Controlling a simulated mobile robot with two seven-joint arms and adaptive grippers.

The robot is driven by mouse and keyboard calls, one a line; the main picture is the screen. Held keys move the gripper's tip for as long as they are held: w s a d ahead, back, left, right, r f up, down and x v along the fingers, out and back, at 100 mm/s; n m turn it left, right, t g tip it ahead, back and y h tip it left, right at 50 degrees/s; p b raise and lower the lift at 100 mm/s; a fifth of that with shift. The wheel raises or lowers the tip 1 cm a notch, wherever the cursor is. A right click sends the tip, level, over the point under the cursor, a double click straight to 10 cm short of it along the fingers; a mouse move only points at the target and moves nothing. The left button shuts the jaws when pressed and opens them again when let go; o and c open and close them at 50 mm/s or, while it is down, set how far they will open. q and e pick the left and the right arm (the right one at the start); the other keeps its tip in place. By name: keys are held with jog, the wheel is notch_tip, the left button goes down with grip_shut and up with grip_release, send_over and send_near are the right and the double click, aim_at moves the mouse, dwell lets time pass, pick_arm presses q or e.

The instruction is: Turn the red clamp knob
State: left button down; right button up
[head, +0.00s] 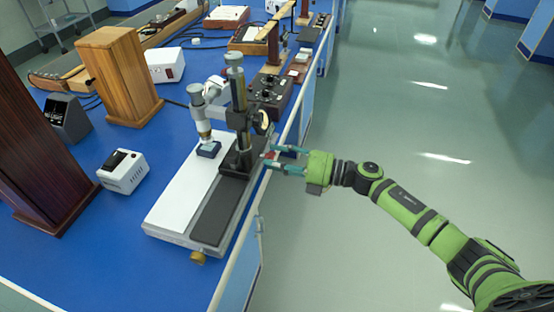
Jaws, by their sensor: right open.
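The red clamp knob (270,155) is a small patch of red on the right side of the microscope-like instrument (236,110), which has a dark upright column on a white and black base. My right gripper (274,156) comes in from the right at the bench's edge. Its two teal fingers are open and point left, one on the far side and one on the near side of the knob. The fingers partly hide the knob, and I cannot tell whether they touch it. My left gripper is not in view.
The instrument's base (170,208) stands on the blue bench (110,240). A brass knob (198,257) is at its near end. A small white box (122,171), wooden blocks (118,75) and a dark control box (270,93) stand around it. The floor at right is clear.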

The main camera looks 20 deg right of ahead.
jog(key=v, duration=1.2)
jog(key=shift+a, duration=0.1)
jog(key=d+f+m+t+h, duration=0.1)
jog(key=d+f+m+h, duration=0.15)
jog(key=f+m, duration=0.35)
jog(key=d+f+m+t+h+p, duration=0.15)
jog(key=f+m+h, duration=0.25)
jog(key=f, duration=0.4)
jog(key=d+f+m+t+h, duration=0.25)
jog(key=f+m+h, duration=0.2)
jog(key=f, duration=0.25)
jog(key=s+d+f+m+g+h, duration=0.1)
jog(key=s+f+m+g+h, duration=0.15)
jog(key=s+f+m, duration=0.55)
jog(key=s+a+f+m+g+h, duration=0.1)
jog(key=s+a+f+g+h, duration=0.15)
jog(key=s+f+g, duration=0.75)
jog(key=s+a+f+m, duration=0.1)
jog(key=s+a+f, duration=0.3)
jog(key=s, duration=0.7)
jog(key=s+a+f+m+g+y, duration=0.1)
jog(key=s+a+f, duration=0.4)
jog(key=s, duration=0.7)
jog(key=shift+s+f+m+p, duration=0.2)
jog(key=shift+f+m+p, duration=0.25)
jog(key=shift+f+m, duration=0.3)
jog(key=shift+g, duration=0.25)
